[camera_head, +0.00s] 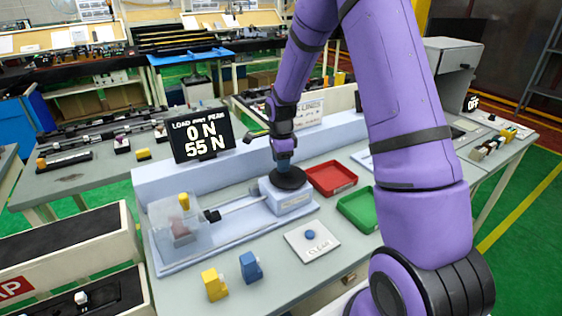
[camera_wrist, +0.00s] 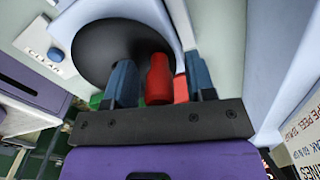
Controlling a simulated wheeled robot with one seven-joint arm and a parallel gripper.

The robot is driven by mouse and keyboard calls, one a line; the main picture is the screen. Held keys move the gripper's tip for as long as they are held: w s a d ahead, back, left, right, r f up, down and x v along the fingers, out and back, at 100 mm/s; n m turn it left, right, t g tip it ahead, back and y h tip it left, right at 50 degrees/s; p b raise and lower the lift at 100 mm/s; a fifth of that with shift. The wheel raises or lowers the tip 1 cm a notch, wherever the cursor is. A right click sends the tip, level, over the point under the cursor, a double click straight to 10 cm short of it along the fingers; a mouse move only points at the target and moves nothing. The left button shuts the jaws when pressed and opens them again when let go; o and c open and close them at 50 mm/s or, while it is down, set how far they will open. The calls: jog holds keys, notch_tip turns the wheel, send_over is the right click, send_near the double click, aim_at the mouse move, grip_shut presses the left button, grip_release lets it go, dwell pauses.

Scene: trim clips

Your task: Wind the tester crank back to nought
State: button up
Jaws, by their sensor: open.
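The tester (camera_head: 287,196) stands on the bench, and its crank is a black disc (camera_head: 292,180) on top of the block at its right end. In the wrist view the black disc (camera_wrist: 95,50) carries an upright red handle (camera_wrist: 158,82). My gripper (camera_head: 284,165) is over the disc. In the wrist view my open gripper (camera_wrist: 160,88) has its two blue fingers on either side of the red handle, with gaps visible. The display (camera_head: 202,135) reads load 0 N and peak 55 N. A clear box (camera_head: 165,215) at the left end holds a yellow clip (camera_head: 184,201).
A CLEAR button pad (camera_head: 325,250), a yellow clip (camera_head: 213,284) and a blue clip (camera_head: 250,267) are in front of the tester. A red tray (camera_head: 343,189) and a green tray (camera_head: 345,212) lie to its right. My arm covers part of the bench's right side.

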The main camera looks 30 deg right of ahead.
jog(key=c, duration=0.9)
jog(key=shift+a, duration=0.1)
